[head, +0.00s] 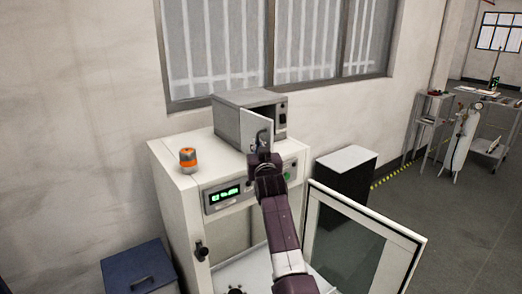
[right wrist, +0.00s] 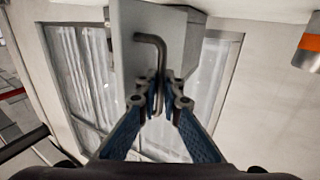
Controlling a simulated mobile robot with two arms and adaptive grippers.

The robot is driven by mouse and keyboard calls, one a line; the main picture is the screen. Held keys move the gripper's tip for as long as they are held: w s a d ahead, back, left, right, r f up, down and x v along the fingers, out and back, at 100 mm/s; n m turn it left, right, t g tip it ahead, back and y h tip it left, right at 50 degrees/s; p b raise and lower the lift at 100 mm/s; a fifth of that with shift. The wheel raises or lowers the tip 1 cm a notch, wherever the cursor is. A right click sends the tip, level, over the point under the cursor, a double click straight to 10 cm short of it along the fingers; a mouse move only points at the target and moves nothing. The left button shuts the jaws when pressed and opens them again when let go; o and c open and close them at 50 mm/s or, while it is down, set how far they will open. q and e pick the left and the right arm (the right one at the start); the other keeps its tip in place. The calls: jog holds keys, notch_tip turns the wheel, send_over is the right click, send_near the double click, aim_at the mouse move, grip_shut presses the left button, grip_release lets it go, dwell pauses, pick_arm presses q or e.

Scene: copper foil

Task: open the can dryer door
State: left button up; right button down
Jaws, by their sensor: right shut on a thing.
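The can dryer (head: 232,122) is a small grey box on top of a white cabinet in the head view. Its grey door (head: 254,131) stands out at an angle from the front, partly open. My right gripper (head: 262,152) is at the door, shut on its handle. In the right wrist view the fingers (right wrist: 160,88) close around the bent metal handle (right wrist: 152,40), in front of the grey door panel (right wrist: 128,38). The dryer's inside is mostly hidden behind the door. My left gripper is not in view.
A dark cabinet (head: 345,183) stands behind; a blue bin (head: 138,268) is at lower left. A barred window is behind the dryer.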

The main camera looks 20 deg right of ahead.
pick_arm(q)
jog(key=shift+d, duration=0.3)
pick_arm(e)
jog(key=shift+f, duration=0.15)
jog(key=c, duration=2.5)
grip_release()
jog(key=shift+o, duration=0.5)
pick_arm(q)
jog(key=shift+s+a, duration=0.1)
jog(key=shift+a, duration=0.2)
pick_arm(e)
jog(key=s+a, duration=0.1)
jog(key=s, duration=0.6)
jog(key=shift+s+a, duration=0.15)
jog(key=shift+s, duration=0.1)
